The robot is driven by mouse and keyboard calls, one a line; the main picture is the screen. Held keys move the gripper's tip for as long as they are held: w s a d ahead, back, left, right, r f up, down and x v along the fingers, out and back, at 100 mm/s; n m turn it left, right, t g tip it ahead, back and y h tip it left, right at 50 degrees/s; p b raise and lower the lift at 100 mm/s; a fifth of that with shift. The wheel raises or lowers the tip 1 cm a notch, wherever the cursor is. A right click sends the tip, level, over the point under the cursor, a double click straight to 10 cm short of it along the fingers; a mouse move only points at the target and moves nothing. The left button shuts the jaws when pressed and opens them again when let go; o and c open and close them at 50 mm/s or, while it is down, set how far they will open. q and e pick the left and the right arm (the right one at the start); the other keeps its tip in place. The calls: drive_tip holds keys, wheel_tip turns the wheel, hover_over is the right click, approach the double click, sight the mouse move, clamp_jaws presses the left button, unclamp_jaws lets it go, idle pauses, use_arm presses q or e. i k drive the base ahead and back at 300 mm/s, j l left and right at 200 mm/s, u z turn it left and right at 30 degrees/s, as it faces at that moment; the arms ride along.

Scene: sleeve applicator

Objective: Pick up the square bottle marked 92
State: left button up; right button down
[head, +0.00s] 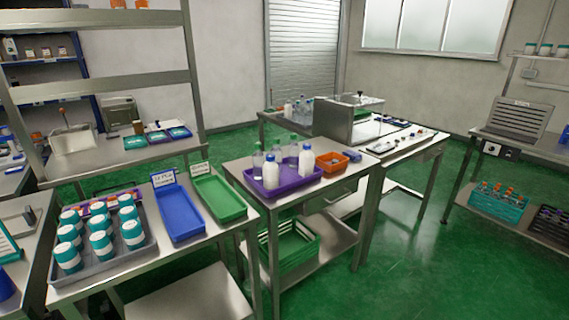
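No marking 92 can be read on any bottle from here. A purple tray (247,184) on the middle table holds two white bottles, one at the front left (270,173) and one at the right (305,161). Behind them stand clear bottles, one at the left (257,160) and one at the right (293,150). All stand upright, and I cannot tell which are square. More small bottles (298,109) stand on the far table, too small to read. Neither of my grippers is in view.
An orange bin (331,161) sits right of the purple tray. At left, a grey tray (128,259) holds several teal-capped white jars (101,244), beside empty blue (180,212) and green (219,198) trays. A green crate (289,251) is on the lower shelf. Green floor (410,270) is open at right.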

sight(307, 158)
drive_tip(key=i+l, duration=0.25)
drive_tip(key=i, duration=0.25)
drive_tip(key=i+l+u, duration=0.1)
drive_tip(key=i+l, duration=0.15)
drive_tip(key=i, duration=0.25)
drive_tip(key=i+l, duration=0.25)
drive_tip(key=i, duration=0.25)
drive_tip(key=i+l+u, duration=0.15)
drive_tip(key=i+l, duration=0.15)
drive_tip(key=i, duration=0.15)
